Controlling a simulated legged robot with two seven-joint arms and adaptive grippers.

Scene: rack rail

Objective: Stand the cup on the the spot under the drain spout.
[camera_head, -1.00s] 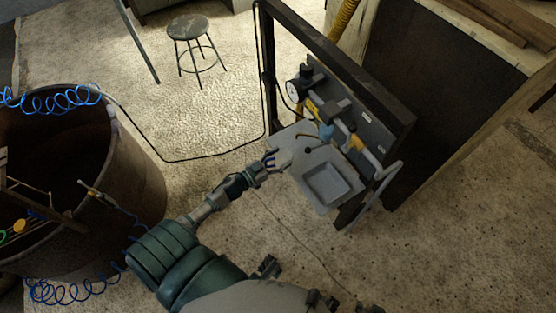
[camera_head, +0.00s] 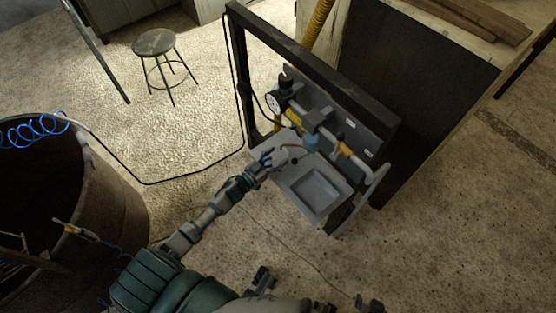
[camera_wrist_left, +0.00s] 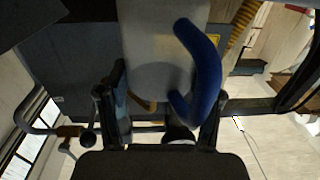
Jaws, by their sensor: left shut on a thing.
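The cup (camera_head: 281,157) is pale with a blue handle and sits in my left gripper (camera_head: 266,165) at the near left edge of the regulator panel's shelf. In the left wrist view the cup (camera_wrist_left: 160,45) fills the top middle, with its blue handle (camera_wrist_left: 208,65) on the right. My left gripper (camera_wrist_left: 160,115) is shut on it.
The shelf (camera_head: 290,194) has a square recessed tray (camera_head: 318,190) at its right. A dark frame post (camera_head: 240,80) stands at the left, with a gauge (camera_head: 272,102) and pipes above the shelf. A rusty drum (camera_head: 110,195) and a stool (camera_head: 154,42) stand on the left.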

